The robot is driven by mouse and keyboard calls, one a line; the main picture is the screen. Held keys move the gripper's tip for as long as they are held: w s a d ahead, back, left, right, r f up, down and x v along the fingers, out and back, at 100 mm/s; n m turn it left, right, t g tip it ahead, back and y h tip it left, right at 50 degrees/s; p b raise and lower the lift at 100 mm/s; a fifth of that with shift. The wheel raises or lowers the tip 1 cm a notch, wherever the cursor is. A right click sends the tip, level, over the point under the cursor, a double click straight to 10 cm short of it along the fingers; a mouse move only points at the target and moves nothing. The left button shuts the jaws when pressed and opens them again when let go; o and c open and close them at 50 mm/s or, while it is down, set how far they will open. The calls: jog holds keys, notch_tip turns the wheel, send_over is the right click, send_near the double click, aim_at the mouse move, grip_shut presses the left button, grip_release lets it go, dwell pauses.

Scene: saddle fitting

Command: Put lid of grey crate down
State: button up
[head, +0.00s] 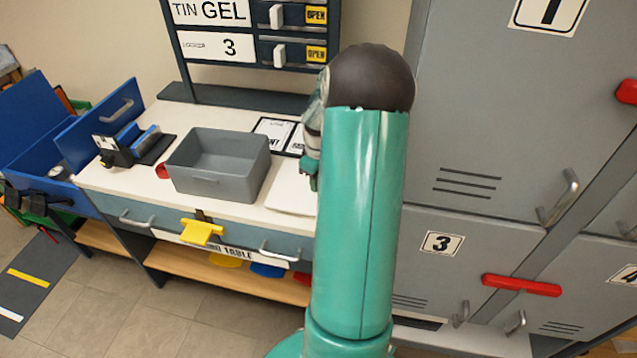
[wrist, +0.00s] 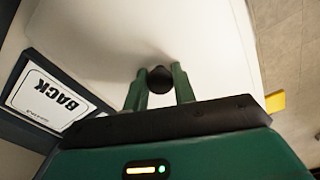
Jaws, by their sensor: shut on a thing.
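The grey crate (head: 218,165) stands open and empty on the white table top, left of my arm in the head view. My gripper (wrist: 158,82) is shut on a round black knob (wrist: 160,77) in the wrist view. The knob is on a broad pale panel with rounded corners, which looks like the lid (wrist: 205,40). A pale flat edge of it (head: 287,196) shows right of the crate in the head view, partly behind my arm. I cannot tell whether the lid touches the table. My arm hides most of the gripper in the head view.
A dark-framed card reading BACK (wrist: 47,100) lies beside the lid. A dark holder with blue parts (head: 130,145) stands left of the crate, and a small red thing (head: 162,171) touches its left side. A drawer rack (head: 250,45) stands behind; grey lockers (head: 490,130) are at right.

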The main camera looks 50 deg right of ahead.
jog(key=shift+f, duration=0.7)
jog(key=shift+w+f, duration=0.1)
jog(key=shift+f, duration=0.05)
jog(key=o, duration=1)
jog(key=shift+o, duration=0.2)
notch_tip(320, 180, up, 12)
jog(key=shift+r, duration=0.2)
